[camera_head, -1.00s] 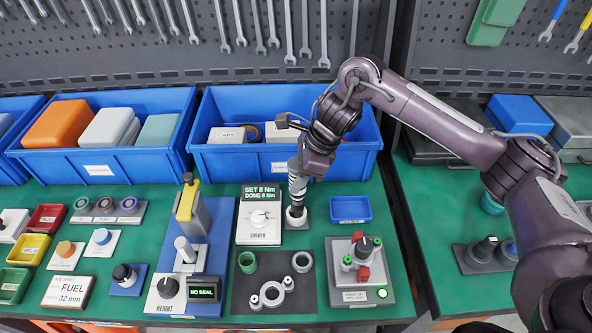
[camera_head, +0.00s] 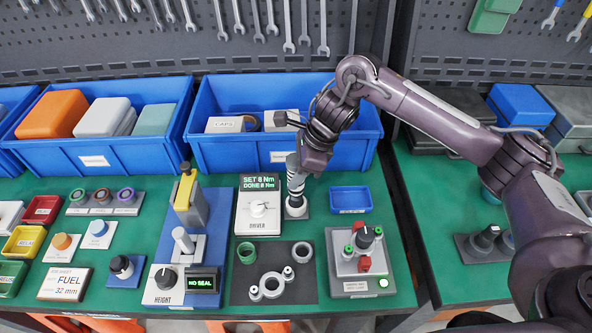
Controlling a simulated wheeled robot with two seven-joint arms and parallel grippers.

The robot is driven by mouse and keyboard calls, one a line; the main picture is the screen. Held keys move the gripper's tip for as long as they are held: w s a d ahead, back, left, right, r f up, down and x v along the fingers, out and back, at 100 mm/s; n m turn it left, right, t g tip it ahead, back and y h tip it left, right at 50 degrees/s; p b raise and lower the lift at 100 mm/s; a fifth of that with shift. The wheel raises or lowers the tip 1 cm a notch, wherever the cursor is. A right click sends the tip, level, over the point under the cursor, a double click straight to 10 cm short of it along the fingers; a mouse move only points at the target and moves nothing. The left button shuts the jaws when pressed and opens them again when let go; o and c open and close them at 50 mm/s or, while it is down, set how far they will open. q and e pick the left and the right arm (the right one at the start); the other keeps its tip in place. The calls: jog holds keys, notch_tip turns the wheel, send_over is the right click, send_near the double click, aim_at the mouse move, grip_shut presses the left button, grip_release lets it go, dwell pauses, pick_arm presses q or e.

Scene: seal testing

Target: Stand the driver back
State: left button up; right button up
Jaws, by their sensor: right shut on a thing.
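The driver (camera_head: 296,184) is a dark and pale striped upright tool. Its lower end is at a small grey stand (camera_head: 296,208) on the green bench. My right gripper (camera_head: 298,168) is around its upper part and shut on it; the fingertips are small and partly hidden by the wrist. I cannot tell how deep the driver's end sits in the stand. The white driver unit (camera_head: 258,222) beside it has a knob and a display (camera_head: 260,182) reading SET 8 Nm, DONE 8 Nm. My left gripper is not in view.
A blue bin (camera_head: 220,150) stands close behind the driver. A small blue tray (camera_head: 350,199) is to its right, and a grey fixture (camera_head: 358,264) with red and green parts stands in front right. The height press (camera_head: 188,215) stands left.

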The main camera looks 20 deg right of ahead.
aim_at(295, 160)
jog(key=shift+f, duration=0.25)
jog(key=o, duration=0.8)
jog(key=shift+r, duration=0.1)
jog(key=o, duration=0.4)
jog(key=shift+c, duration=0.2)
jog(key=shift+r+p, duration=1.25)
jog(key=shift+r, duration=1.2)
